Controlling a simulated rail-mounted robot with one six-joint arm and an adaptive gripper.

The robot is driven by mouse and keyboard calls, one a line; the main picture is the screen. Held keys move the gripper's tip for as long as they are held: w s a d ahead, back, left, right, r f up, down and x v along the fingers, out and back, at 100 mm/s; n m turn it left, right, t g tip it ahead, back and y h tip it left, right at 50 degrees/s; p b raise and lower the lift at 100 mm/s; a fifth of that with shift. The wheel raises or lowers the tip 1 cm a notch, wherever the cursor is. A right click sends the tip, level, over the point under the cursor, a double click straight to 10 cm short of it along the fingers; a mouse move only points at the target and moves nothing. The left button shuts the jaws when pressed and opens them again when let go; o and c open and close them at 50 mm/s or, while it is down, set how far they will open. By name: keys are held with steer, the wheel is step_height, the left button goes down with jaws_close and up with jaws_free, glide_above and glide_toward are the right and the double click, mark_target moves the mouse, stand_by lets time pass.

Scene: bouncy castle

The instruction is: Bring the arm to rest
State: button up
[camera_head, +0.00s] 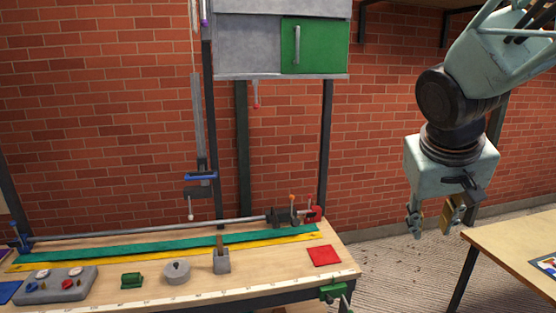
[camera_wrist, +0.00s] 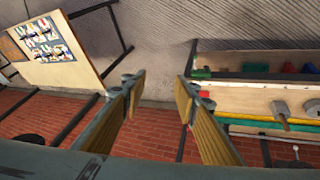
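My gripper (camera_head: 433,218) hangs at the right in the head view, pointing down, over the gap between the workbench and a second table. Its two fingers stand apart with nothing between them. In the wrist view my gripper (camera_wrist: 160,90) shows both wooden-faced fingers spread wide, with floor and brick wall visible between them. It touches nothing.
The workbench (camera_head: 200,285) at left carries a red square (camera_head: 324,256), a grey block (camera_head: 221,262), a green block (camera_head: 131,280) and a long bar clamp (camera_head: 160,229). A second table (camera_head: 520,240) stands at right. A cabinet (camera_head: 247,45) hangs above. Open floor (camera_head: 410,265) lies between the tables.

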steer(key=s+a+f+y+b, duration=0.1)
steer(key=s+a, duration=0.3)
steer(key=s, duration=0.4)
steer(key=s+a+f+y+b, duration=0.1)
steer(key=s+a+b, duration=0.2)
steer(key=s, duration=0.6)
steer(key=s+a+f+y+b, duration=0.1)
steer(key=s+a+f, duration=0.1)
steer(key=s+a, duration=0.3)
steer(key=s, duration=0.4)
steer(key=shift+n+g+b, duration=0.3)
steer(key=shift+n+b, duration=0.1)
